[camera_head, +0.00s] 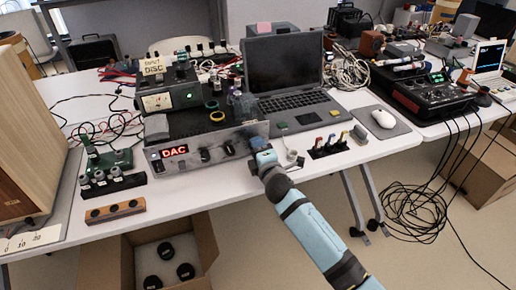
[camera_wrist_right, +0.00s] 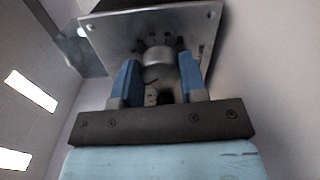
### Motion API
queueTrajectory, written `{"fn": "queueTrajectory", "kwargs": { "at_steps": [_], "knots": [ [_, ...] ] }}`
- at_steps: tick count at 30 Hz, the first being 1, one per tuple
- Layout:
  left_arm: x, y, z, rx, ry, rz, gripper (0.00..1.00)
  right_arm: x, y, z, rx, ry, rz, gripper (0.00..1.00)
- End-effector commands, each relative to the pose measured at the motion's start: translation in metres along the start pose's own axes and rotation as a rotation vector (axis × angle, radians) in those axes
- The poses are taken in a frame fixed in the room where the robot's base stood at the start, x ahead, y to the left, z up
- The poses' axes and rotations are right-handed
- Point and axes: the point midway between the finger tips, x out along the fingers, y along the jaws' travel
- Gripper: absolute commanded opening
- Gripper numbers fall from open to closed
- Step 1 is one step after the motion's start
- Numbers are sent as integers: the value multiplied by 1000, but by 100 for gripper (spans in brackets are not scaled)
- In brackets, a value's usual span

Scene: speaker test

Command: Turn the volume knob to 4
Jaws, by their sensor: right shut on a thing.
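A silver amplifier (camera_head: 187,165) with a red "DAC" display stands at the front edge of the white table in the head view. Its front panel (camera_wrist_right: 112,37) fills the top of the right wrist view. The round grey volume knob (camera_wrist_right: 158,65) sits on this panel, with small dark marks around its upper side. The blue fingers of my right gripper (camera_wrist_right: 158,78) are shut on the knob, one on each side. In the head view my right gripper (camera_head: 262,149) is at the right end of the panel and hides the knob. The number the knob points to cannot be read. My left gripper is not in view.
An open laptop (camera_head: 283,66) stands behind the amplifier. A black unit (camera_head: 170,92) labelled "INPUT DISC" is behind it. Several small coloured-top parts (camera_head: 331,146) and a mouse (camera_head: 383,118) lie to the right. A wooden speaker box (camera_head: 35,135) stands at far left.

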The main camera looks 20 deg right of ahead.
Motion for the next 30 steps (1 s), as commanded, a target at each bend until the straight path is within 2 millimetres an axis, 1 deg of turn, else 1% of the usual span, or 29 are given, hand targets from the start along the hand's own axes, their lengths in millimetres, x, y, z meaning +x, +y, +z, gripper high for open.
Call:
{"fn": "queueTrajectory", "kwargs": {
  "at_steps": [3,10,25,26,27,28,29,30],
  "knots": [
    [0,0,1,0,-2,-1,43,0,-1,-1,59,0,-2,15],
    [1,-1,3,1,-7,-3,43,0,-1,-1,123,1,0,15],
    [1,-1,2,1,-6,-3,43,0,-1,-1,139,1,0,15],
    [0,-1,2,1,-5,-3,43,0,-1,-1,139,1,0,44],
    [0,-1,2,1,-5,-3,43,0,-1,-1,139,1,0,53],
    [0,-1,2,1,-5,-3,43,0,-1,-1,138,1,0,60],
    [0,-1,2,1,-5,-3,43,0,0,-1,138,1,0,65],
    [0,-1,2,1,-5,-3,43,0,-1,-1,138,1,0,65]
  ]
}}
